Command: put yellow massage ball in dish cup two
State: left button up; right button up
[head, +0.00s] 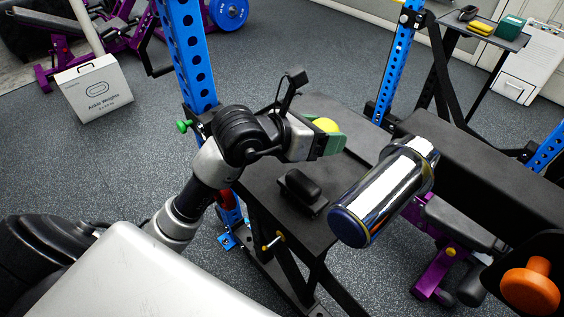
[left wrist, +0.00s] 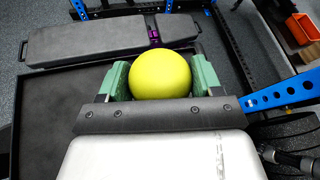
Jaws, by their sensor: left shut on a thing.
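The yellow massage ball (head: 326,125) is between the green fingers of my left gripper (head: 328,138), above the black table (head: 262,195). In the left wrist view the ball (left wrist: 160,76) fills the gap between both fingers of the left gripper (left wrist: 161,82), which is shut on it. No dish cup can be made out in either view. A small black object (head: 302,187) sits on the table below the gripper; I cannot tell whether it is a dish. My right gripper is not in view.
A chrome cylinder with a blue end (head: 385,195) sticks out right of the table. Blue rack posts (head: 187,55) stand close behind my left arm. A black padded bench (head: 480,180) lies to the right. A white box (head: 93,91) stands on the floor at the left.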

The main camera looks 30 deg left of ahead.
pick_arm(q)
send_over(273, 164)
notch_tip(273, 164, down, 6)
jog(key=shift+f+b, duration=0.1)
jog(key=shift+b, duration=0.2)
jog(key=shift+f, duration=1.95)
jog(key=shift+f, duration=0.15)
jog(key=o, duration=0.7)
